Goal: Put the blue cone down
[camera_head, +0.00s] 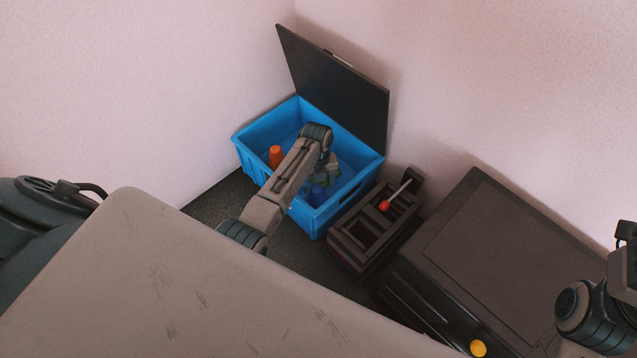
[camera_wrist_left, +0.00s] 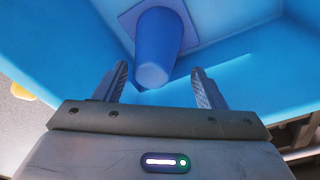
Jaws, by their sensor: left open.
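The blue cone (camera_wrist_left: 157,45) is inside the blue bin (camera_wrist_left: 60,45), with its square base against the bin's inside and its narrow end towards my left gripper. In the head view the cone (camera_head: 317,194) shows only partly beneath the gripper. My left gripper (camera_head: 326,172) reaches down into the bin. In the left wrist view its jaws (camera_wrist_left: 160,82) are open, with the cone's narrow end between or just beyond the fingertips. I cannot tell whether they touch it. At the right edge of the head view part of my right arm shows, but not its gripper.
An orange cone (camera_head: 275,156) stands in the left part of the bin. The bin's dark lid (camera_head: 340,85) is raised behind it. A dark slotted unit with a red-knobbed lever (camera_head: 384,205) and a dark cabinet (camera_head: 500,250) stand to the right. A yellow object (camera_wrist_left: 22,92) lies outside the bin.

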